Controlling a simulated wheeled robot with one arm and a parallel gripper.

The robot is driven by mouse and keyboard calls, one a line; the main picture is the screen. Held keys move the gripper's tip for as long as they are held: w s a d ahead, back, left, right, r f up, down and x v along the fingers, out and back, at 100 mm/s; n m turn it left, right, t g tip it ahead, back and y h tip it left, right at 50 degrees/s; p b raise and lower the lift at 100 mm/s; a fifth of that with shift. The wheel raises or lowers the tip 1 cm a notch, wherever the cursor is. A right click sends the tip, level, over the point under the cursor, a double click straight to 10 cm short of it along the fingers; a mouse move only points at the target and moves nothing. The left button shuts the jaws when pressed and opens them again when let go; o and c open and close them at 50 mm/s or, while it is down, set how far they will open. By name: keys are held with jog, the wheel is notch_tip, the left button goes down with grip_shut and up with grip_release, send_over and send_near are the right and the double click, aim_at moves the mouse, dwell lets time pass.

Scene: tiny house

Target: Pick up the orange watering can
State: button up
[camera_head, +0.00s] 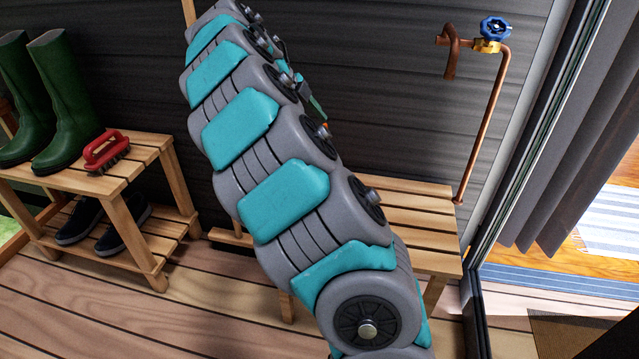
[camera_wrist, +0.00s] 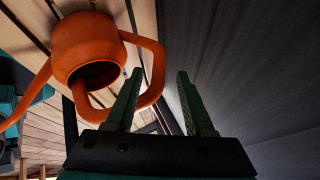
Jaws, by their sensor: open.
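The orange watering can (camera_wrist: 86,42) is at the upper left of the wrist view, with its dark round opening facing the camera. Its spout (camera_wrist: 30,97) reaches to the left edge. Its looped handle (camera_wrist: 157,62) extends right towards my gripper (camera_wrist: 160,73). My gripper is open, with two dark green fingers. In the picture the outer bar of the handle shows between the fingertips, close to the left finger. I cannot tell whether they touch.
A slatted wooden bench (camera_head: 408,222) stands against the dark plank wall (camera_head: 390,80). A copper pipe with a blue-handled tap (camera_head: 495,28) rises beside it. At left a wooden rack (camera_head: 150,158) holds green boots (camera_head: 62,100), a red brush (camera_head: 104,150) and dark shoes (camera_head: 112,222).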

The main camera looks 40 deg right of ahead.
jog(key=x, duration=0.7)
jog(key=shift+s+d+f, duration=0.2)
jog(key=shift+d+f, duration=0.05)
jog(key=shift+f, duration=0.05)
grip_shut()
dwell(1.2)
